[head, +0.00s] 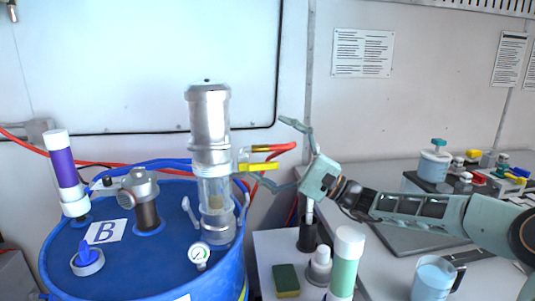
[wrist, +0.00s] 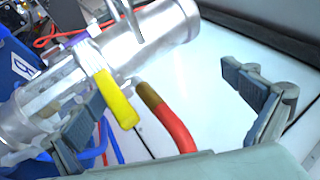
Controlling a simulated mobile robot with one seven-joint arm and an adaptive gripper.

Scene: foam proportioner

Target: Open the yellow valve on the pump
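The pump (head: 209,120) is an upright silver and clear cylinder on a blue drum marked B. Its yellow valve handle (head: 258,167) sticks out to the right at mid-height, beside a red hose with a brass-coloured end. In the wrist view the yellow handle (wrist: 118,100) lies near the left finger, with the red hose (wrist: 176,125) to its right. My gripper (head: 266,150) is wide open at the right side of the pump, its fingers above and below the handle's level. In the wrist view my gripper (wrist: 160,95) holds nothing. Contact with the handle cannot be told.
The blue drum (head: 150,265) also carries a purple-banded tube (head: 63,170), a metal fitting (head: 140,188) and a gauge (head: 199,254). A green bottle (head: 345,262) and a white-capped bottle (head: 319,266) stand below my arm. A jug (head: 433,280) is on the grey counter at right.

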